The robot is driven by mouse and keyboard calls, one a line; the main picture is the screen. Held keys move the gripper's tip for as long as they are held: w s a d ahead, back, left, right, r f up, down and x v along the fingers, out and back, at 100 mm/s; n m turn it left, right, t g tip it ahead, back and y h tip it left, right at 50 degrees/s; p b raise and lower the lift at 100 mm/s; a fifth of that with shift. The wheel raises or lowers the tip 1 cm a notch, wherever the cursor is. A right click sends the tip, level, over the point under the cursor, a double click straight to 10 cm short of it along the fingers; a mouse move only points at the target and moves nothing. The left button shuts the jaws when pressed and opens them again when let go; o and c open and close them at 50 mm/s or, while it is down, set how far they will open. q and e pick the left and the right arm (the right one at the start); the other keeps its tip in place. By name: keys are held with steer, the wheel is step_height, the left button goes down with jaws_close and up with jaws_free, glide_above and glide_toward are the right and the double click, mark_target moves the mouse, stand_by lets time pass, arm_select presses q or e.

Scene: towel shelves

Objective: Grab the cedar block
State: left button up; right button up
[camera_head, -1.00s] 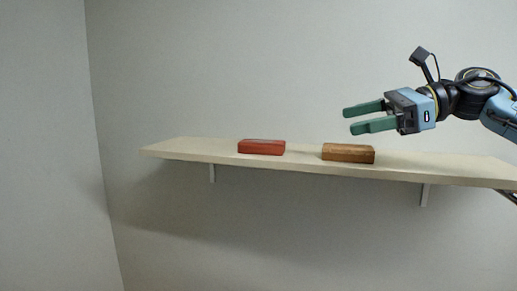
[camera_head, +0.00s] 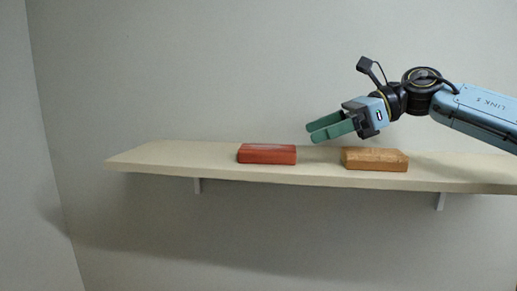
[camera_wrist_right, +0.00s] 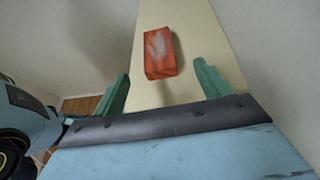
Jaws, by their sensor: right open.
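Two blocks lie on the shelf. The left one is a red block (camera_head: 267,154) with a paler patch on top. The right one is a golden-brown block (camera_head: 375,159) that looks like wood. Neither carries a readable label, so I cannot tell for certain which is cedar. My right gripper (camera_head: 312,132) has green fingers, open and empty, above the shelf between the two blocks, pointing left and slightly down. In the right wrist view the red block (camera_wrist_right: 160,53) lies ahead, between the lines of the spread fingers and apart from them. My left gripper is not in view.
The pale shelf (camera_head: 165,158) is fixed to a grey wall by brackets (camera_head: 440,201). Its left end is bare, and there is a clear gap between the blocks. The shelf's front edge drops off to open space below.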

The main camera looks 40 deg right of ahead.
mark_target(271, 147)
steer(key=x, duration=0.1)
steer(key=p+x, duration=0.1)
steer(key=x, duration=0.1)
steer(key=shift+a, duration=0.5)
steer(key=p+x, duration=0.2)
steer(key=shift+w+a, duration=0.15)
steer(key=shift+w, duration=0.15)
steer(key=shift+p+x, duration=0.9)
steer(key=shift+x, duration=0.3)
steer(key=shift+w+a+f, duration=0.1)
steer(key=shift+w+a, duration=0.05)
steer(key=shift+w, duration=0.25)
steer(key=shift+f, duration=0.1)
steer(key=shift+c, duration=0.3)
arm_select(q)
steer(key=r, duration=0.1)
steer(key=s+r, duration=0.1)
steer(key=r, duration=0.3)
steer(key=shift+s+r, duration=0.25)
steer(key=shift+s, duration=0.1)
arm_select(e)
steer(key=c, duration=1)
